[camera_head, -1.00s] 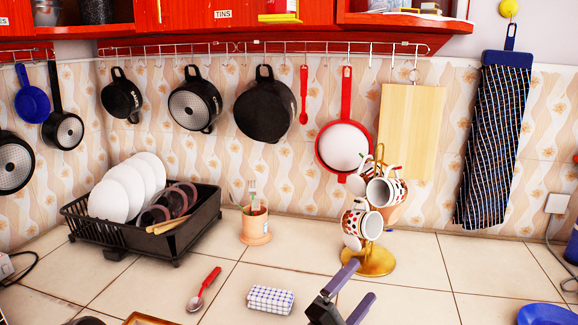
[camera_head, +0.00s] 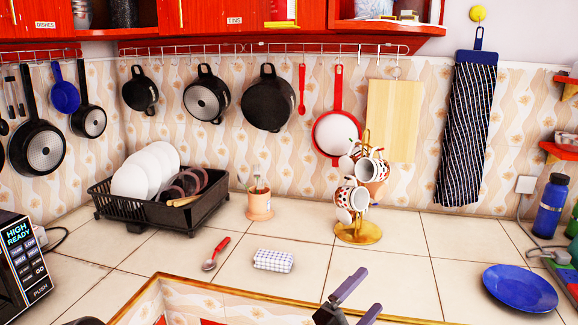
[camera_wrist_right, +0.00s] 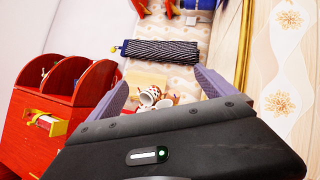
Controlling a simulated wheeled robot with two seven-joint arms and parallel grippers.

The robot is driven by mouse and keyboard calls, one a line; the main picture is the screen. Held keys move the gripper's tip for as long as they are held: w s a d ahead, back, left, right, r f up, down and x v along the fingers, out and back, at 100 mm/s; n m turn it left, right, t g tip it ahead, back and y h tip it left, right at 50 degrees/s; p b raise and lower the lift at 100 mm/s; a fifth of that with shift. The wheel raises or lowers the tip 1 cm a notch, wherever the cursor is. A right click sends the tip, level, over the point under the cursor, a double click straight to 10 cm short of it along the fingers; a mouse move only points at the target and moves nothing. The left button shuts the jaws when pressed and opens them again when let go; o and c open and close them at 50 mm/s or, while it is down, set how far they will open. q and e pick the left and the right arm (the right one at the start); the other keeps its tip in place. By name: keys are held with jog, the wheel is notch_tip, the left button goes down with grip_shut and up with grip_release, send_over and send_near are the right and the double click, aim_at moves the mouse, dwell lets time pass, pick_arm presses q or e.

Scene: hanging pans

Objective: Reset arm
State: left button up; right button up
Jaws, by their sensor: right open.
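My right gripper (camera_head: 358,298) is at the bottom of the head view, right of centre, with its two purple fingers apart and nothing between them. It is in front of the counter's near edge, apart from the things on the counter. The right wrist view shows the same fingers (camera_wrist_right: 162,90) spread wide, with the mug stand far beyond them. My left gripper is not in view. Black pans (camera_head: 267,98) and a red-rimmed pan (camera_head: 336,134) hang on the wall rail.
On the counter stand a dish rack (camera_head: 205,211), a cup with utensils (camera_head: 259,204), a mug stand (camera_head: 358,233), a folded cloth (camera_head: 273,261), a red-handled spoon (camera_head: 216,254) and a blue plate (camera_head: 520,288). A microwave (camera_head: 22,262) is at the left. Bare tiles lie between cloth and plate.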

jog(key=s+d+f+g+y, duration=0.1)
jog(key=s+d+f+g, duration=0.15)
jog(key=f, duration=0.35)
jog(key=s+d+f+m+g, duration=0.1)
jog(key=s+d+f+g, duration=0.1)
jog(key=d+f+g, duration=0.3)
jog(key=s+d+f+y, duration=0.1)
jog(key=s+d+f, duration=0.1)
jog(key=f, duration=0.4)
jog(key=s+d+f+m+g+y, duration=0.2)
jog(key=s+f+g+y, duration=0.35)
jog(key=s+f, duration=0.85)
jog(key=s+a+f+m+g+y, duration=0.3)
jog(key=s+a+f+g+y, duration=0.3)
jog(key=s+a+f, duration=0.65)
jog(key=a+r+m+t+y, duration=0.4)
jog(key=a+m+t+y, duration=0.1)
jog(key=a+m+y, duration=0.2)
jog(key=shift+w+a+t, duration=0.3)
jog(key=shift+a, duration=0.5)
